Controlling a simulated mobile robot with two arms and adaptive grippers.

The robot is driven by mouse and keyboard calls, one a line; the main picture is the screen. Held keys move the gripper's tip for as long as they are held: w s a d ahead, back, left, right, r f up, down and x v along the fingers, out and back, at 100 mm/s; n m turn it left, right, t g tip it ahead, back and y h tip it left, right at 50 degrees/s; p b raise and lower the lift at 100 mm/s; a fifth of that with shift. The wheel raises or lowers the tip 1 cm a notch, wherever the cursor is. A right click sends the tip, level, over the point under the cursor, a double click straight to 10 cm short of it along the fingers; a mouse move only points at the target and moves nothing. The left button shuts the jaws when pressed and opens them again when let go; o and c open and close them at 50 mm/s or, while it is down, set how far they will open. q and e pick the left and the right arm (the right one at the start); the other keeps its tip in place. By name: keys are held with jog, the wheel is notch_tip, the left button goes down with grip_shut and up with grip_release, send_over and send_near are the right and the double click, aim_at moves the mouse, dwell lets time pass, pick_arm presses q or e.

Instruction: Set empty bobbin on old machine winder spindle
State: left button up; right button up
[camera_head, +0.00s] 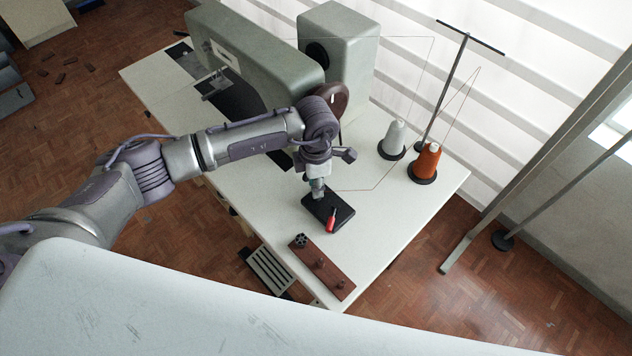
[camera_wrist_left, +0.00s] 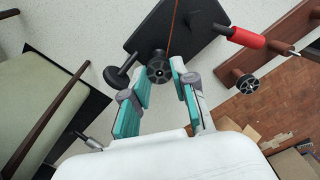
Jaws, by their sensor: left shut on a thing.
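My left gripper (camera_head: 317,192) is low over the black winder plate (camera_head: 343,215) on the white table. In the left wrist view its two teal fingers (camera_wrist_left: 160,85) are shut on a small dark bobbin (camera_wrist_left: 159,71), seen end-on with its centre hole. The bobbin shows against the winder plate (camera_wrist_left: 180,30); the spindle is hidden, so I cannot tell whether the bobbin is on it. A black round knob (camera_wrist_left: 121,74) is just left of the bobbin. The winder's red lever (camera_head: 331,219) is at the plate's front edge. My right gripper is not in view.
A brown rack (camera_head: 335,283) with pegs and another dark bobbin (camera_head: 300,240) lies in front of the plate. The grey-green machine (camera_head: 265,65) with its handwheel (camera_head: 330,98) stands behind. White (camera_head: 394,137) and orange (camera_head: 426,160) thread cones are right; thread runs to the winder.

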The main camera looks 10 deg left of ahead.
pick_arm(q)
jog(key=shift+f, duration=0.15)
jog(key=o, duration=0.8)
jog(key=shift+c, duration=0.2)
notch_tip(320, 180, up, 12)
jog(key=shift+w+a, duration=0.1)
jog(key=shift+w, duration=0.05)
